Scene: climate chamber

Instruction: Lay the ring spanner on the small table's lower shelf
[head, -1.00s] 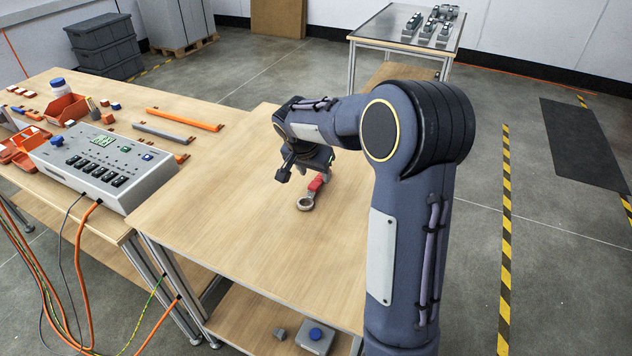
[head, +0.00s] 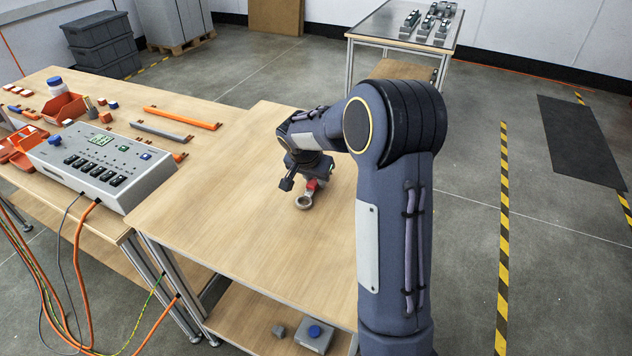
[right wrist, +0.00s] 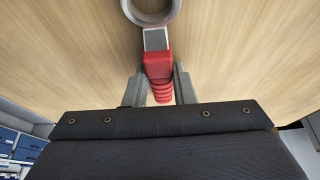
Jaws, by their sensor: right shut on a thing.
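The ring spanner has a red grip and a grey metal ring end. In the head view its ring (head: 304,202) shows just below my right gripper (head: 312,181), over the small table's top (head: 230,215). In the right wrist view the spanner's red grip (right wrist: 158,70) is between the two fingers of my right gripper (right wrist: 160,88), which is shut on it. Whether the spanner touches the tabletop I cannot tell. The small table's lower shelf (head: 245,310) shows below the top's front edge. My left gripper is out of view.
On the lower shelf are a grey box with a blue knob (head: 314,337) and a small grey block (head: 279,331). A workbench with a control box (head: 95,165) adjoins at the left, with cables hanging down.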

